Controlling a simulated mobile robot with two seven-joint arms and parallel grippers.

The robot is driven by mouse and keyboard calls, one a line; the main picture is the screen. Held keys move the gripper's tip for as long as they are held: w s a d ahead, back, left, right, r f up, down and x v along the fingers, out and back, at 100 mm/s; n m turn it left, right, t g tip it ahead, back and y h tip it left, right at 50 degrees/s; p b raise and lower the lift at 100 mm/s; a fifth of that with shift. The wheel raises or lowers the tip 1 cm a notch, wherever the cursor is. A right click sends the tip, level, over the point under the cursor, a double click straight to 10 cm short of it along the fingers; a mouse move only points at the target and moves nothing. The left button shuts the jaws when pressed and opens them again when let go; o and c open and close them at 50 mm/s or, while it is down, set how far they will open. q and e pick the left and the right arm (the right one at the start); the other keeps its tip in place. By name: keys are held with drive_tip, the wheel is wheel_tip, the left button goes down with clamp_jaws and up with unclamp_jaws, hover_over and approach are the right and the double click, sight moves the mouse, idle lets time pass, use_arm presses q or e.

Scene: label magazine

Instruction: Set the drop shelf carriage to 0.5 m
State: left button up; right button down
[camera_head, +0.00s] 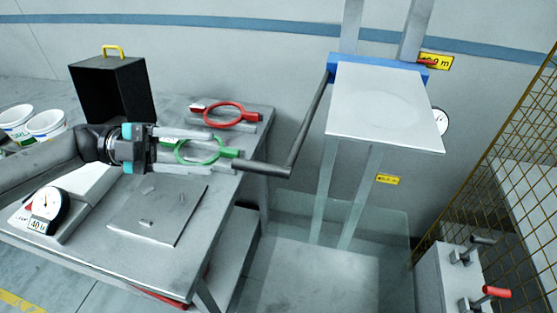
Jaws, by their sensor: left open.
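The drop shelf carriage is a blue bracket (340,62) with a pale flat shelf (385,105), high on two upright rails (345,190). A yellow sign (436,61), which seems to read 0.9 m, is beside the bracket's right end. A smaller yellow sign (388,179), too small to read surely, is lower down. A grey bent lever (310,125) runs from the bracket's left end down to a dark horizontal grip (265,168). My left gripper (212,148) is open, pointing right, just left of the grip's end; I cannot tell whether they touch. My right gripper is out of view.
Below my left gripper is a grey table (110,245) with a dial scale (47,203), a flat plate (155,215), red (225,113) and green (190,157) rings. A black box (105,90) stands behind. A mesh fence (500,130) and levered box (460,275) are right.

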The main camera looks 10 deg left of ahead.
use_arm(q)
drive_tip(key=s+a+r+m+g, duration=0.1)
drive_tip(key=s+a+g, duration=0.1)
drive_tip(key=p, duration=0.4)
approach(281, 172)
drive_tip(key=d, duration=0.8)
drive_tip(key=shift+d+f, duration=0.1)
drive_tip(key=shift+d, duration=0.6)
drive_tip(key=shift+c, duration=0.3)
drive_tip(key=shift+f, duration=0.1)
clamp_jaws()
